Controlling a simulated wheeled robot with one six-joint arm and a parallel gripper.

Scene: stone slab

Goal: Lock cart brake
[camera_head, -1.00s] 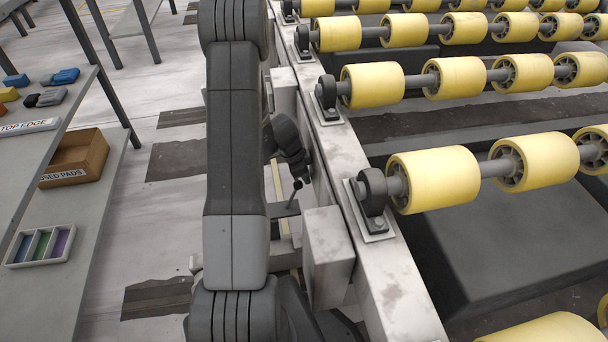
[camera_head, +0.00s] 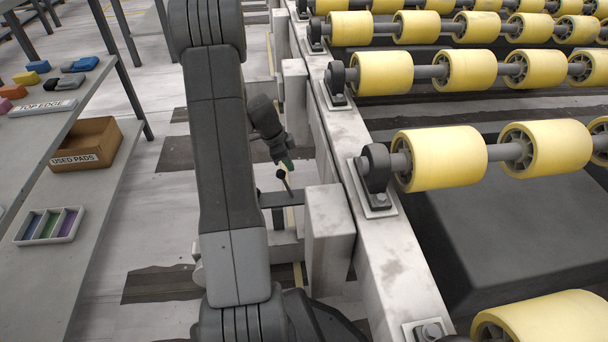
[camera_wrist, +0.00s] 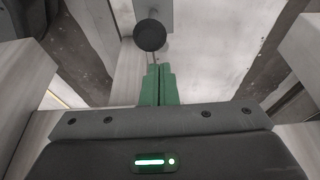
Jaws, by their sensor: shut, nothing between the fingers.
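The brake lever is a thin stick with a black ball knob (camera_head: 281,174), standing tilted over a dark bracket beside the conveyor's side rail in the head view. Its knob (camera_wrist: 150,35) is near the top centre of the wrist view. My gripper (camera_head: 288,163) is just above and right of the knob in the head view. In the wrist view its green fingers (camera_wrist: 159,84) are closed together and empty, pointing toward the knob. A small gap shows between fingertips and knob in the wrist picture; I cannot tell their depth apart. The lever's lower end is partly hidden.
The pale conveyor side rail (camera_head: 352,185) with yellow rollers (camera_head: 438,157) lies to the right. A pale block (camera_head: 328,228) stands close in front of the lever. At left is a grey shelf table with a brown used-pads box (camera_head: 87,144) and a small divided tray (camera_head: 49,226).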

